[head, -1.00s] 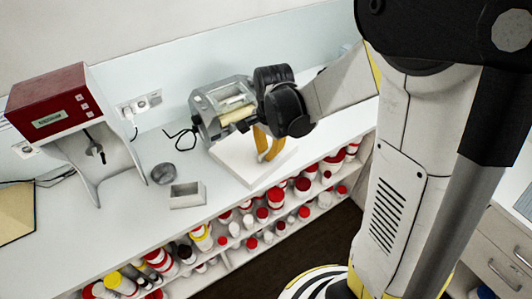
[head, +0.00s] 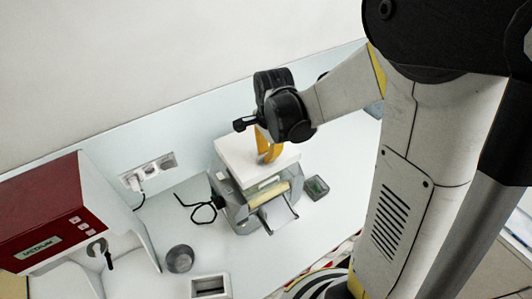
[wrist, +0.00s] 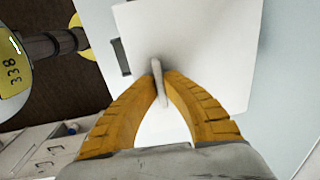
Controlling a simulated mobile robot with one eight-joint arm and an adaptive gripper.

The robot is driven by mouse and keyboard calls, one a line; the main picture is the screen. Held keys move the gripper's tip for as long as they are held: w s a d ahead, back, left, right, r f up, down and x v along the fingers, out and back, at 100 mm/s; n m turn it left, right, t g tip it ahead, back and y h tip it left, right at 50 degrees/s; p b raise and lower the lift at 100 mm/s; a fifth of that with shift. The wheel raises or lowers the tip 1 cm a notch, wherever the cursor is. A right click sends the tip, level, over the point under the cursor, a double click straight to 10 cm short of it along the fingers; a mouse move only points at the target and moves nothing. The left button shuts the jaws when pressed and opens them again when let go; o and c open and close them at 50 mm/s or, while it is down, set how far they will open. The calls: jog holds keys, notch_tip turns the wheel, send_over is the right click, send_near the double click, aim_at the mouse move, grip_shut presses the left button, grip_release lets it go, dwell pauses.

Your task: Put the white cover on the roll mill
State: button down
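The white cover (head: 232,151) is a flat plate over the top of the grey metal roll mill (head: 240,208). The mill stands on the counter, its cream roller and front tray in sight below the cover. My gripper (head: 266,156) is shut on the cover's thin upright handle. In the wrist view the yellow fingertips (wrist: 160,78) pinch this handle, with the cover (wrist: 205,40) spread out beyond them and hiding most of the mill. I cannot tell whether the cover touches the mill or hangs just above it.
A red machine (head: 45,208) stands at the left. A grey round object (head: 179,258) and a small open box (head: 210,286) are on the counter before it. A small dark object (head: 316,187) lies right of the mill. A wall socket (head: 150,172) is behind.

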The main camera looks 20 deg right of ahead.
jog(key=shift+s+f+b, duration=0.2)
jog(key=shift+f+b, duration=0.35)
jog(key=shift+f, duration=0.2)
notch_tip(320, 180, down, 4)
jog(key=b, duration=0.3)
jog(key=shift+w+f, duration=0.1)
jog(key=shift+f, duration=0.15)
jog(key=shift+f+b, duration=0.65)
jog(key=shift+b, duration=0.1)
jog(key=shift+f+b, duration=0.75)
jog(key=shift+b, duration=0.65)
dwell(1.4)
jog(key=c, duration=1.5)
grip_release()
jog(key=shift+c, duration=0.2)
jog(key=r, duration=0.4)
jog(key=s+r, duration=0.1)
jog(key=r, duration=0.7)
jog(key=shift+s+d, duration=0.1)
jog(key=shift+s, duration=0.05)
